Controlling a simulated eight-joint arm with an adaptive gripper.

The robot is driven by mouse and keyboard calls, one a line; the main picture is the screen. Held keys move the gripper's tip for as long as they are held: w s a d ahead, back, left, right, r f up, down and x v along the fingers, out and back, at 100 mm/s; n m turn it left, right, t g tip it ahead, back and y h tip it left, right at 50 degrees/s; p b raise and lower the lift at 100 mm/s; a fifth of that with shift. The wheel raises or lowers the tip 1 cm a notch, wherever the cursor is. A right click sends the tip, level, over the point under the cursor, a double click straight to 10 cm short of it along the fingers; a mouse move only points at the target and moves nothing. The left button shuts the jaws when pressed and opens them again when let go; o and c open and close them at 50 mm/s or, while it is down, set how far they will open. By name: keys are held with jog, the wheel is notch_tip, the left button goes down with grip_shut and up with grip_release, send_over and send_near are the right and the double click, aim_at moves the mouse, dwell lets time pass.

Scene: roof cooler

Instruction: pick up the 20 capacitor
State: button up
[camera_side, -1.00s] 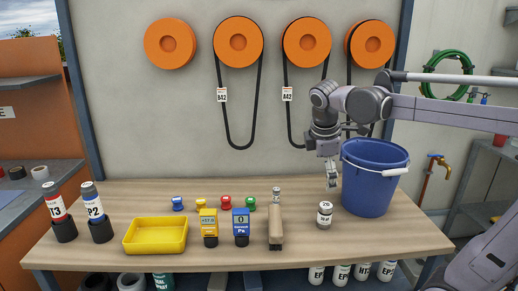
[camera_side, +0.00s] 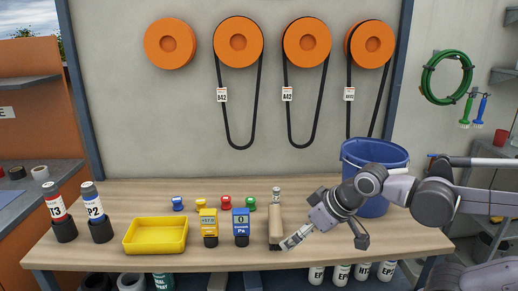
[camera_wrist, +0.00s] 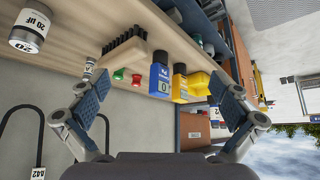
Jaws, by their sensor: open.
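The 20 capacitor is a silver-white can marked "20 µF" (camera_wrist: 32,30) at the top left of the wrist view, outside the space between my fingers. In the side view it is hidden behind my arm. My gripper (camera_side: 291,241) is low over the front of the bench, close to the wooden brush (camera_side: 275,217) in the picture; I cannot tell whether they touch. In the wrist view my gripper (camera_wrist: 157,105) has its two fingers wide apart with nothing held between them.
A blue bucket (camera_side: 366,154) stands behind my arm. A smaller labelled can (camera_side: 276,196) is behind the brush. Blue meter (camera_side: 241,222), yellow meter (camera_side: 208,222), several coloured knobs and a yellow tray (camera_side: 155,235) are to the left. The bench's front edge is near my gripper.

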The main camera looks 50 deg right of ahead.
jog(key=shift+a+f, duration=0.1)
jog(key=shift+a, duration=0.05)
jog(key=c, duration=0.7)
jog(key=w+d+r+m+g+h, duration=0.1)
jog(key=d+m+g+h, duration=0.15)
jog(key=d+m, duration=0.55)
jog(key=w+d+m+g+h, duration=0.25)
jog(key=d+m, duration=0.35)
jog(key=d, duration=0.4)
jog(key=shift+x, duration=5.2)
